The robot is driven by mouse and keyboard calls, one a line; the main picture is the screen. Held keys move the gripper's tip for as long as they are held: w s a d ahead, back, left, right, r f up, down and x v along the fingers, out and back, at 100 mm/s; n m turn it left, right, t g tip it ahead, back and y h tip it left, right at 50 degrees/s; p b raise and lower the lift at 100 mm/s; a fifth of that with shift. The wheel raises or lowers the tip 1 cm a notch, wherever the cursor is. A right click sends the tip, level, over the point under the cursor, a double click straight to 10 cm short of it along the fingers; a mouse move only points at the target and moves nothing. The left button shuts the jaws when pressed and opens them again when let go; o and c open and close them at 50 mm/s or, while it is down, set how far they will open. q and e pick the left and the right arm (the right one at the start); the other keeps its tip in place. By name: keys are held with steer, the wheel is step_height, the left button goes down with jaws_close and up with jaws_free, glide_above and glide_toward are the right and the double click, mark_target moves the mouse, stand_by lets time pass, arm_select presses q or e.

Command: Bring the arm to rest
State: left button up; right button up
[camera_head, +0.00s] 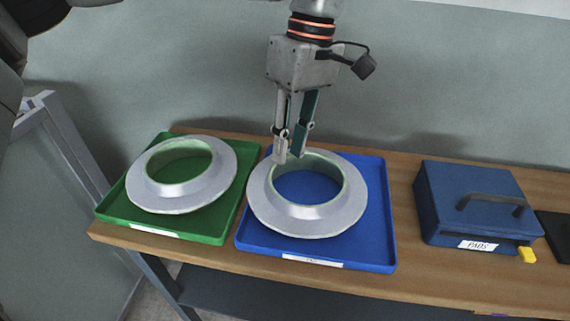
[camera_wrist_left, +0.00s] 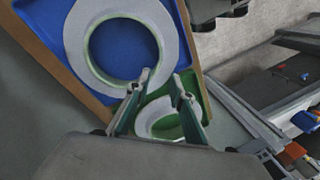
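A pale grey-white ring mould (camera_head: 262,206) lies flat in a blue tray (camera_head: 377,225) on the table. A second, similar ring (camera_head: 220,180) lies in a green tray (camera_head: 113,206) to its left. My left gripper (camera_head: 290,157) points down at the far rim of the ring in the blue tray. In the left wrist view its two fingers (camera_wrist_left: 160,77) stand apart with nothing visibly held, near the edge of that ring (camera_wrist_left: 83,18). I cannot tell whether the fingertips touch the rim. My right gripper is not in view.
A blue box (camera_head: 470,195) with a dark handle and a label stands right of the trays, with a yellow piece (camera_head: 527,254) at its front corner. The wooden tabletop (camera_head: 405,281) is bare along its front edge. A grey wall (camera_head: 420,95) rises behind the table.

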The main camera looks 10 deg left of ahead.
arm_select(q)
steer(key=shift+w+r, duration=0.1)
steer(key=shift+r, duration=0.6)
